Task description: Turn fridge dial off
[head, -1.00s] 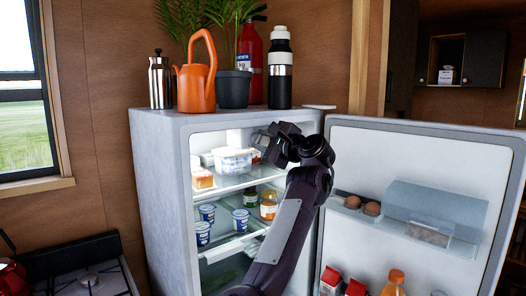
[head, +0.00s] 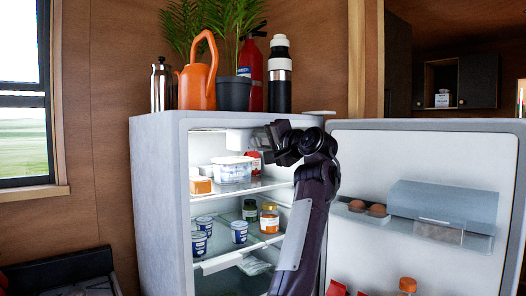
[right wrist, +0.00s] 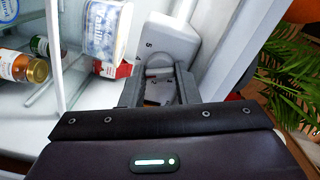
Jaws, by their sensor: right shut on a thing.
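The fridge (head: 158,190) stands open. A white control box (head: 240,139) hangs inside under its ceiling and shows closer in the right wrist view (right wrist: 166,36), with numbers printed on it. The round dial (right wrist: 159,62) is on this box. My right gripper (head: 270,143) reaches into the top of the fridge at the box. In the right wrist view its fingers (right wrist: 160,84) are on both sides of the dial, shut on it. The fingers hide part of the dial and its scale, so its setting cannot be read. My left gripper is not in view.
A white tub (head: 232,171) and several yogurt cups and jars stand on the shelves below. The open door (head: 450,155) is at the right, with an egg rack and bottles. A watering can (head: 197,88), plant and flasks stand on top.

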